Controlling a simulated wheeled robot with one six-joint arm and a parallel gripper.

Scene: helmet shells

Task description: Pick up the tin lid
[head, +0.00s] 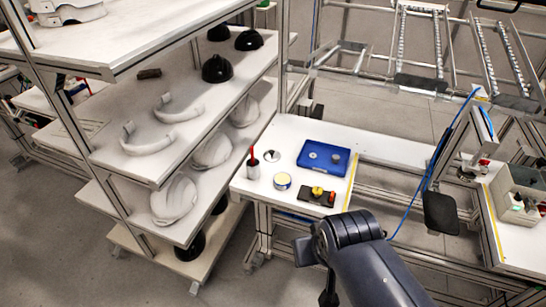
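A small round silvery disc, which looks like the tin lid (272,156), lies flat on the white worktable, left of the blue tray. Part of it looks dark, perhaps a reflection. My dark arm reaches in from the bottom right, in front of the table and apart from these things. I cannot make out my gripper's fingers.
On the white worktable (315,132) are a blue tray (324,157) with small round parts, a dark block with yellow and red knobs (318,196) and a red-topped holder (253,166). A shelf rack (150,60) with helmet shells stands left. A grey bin (520,195) stands right.

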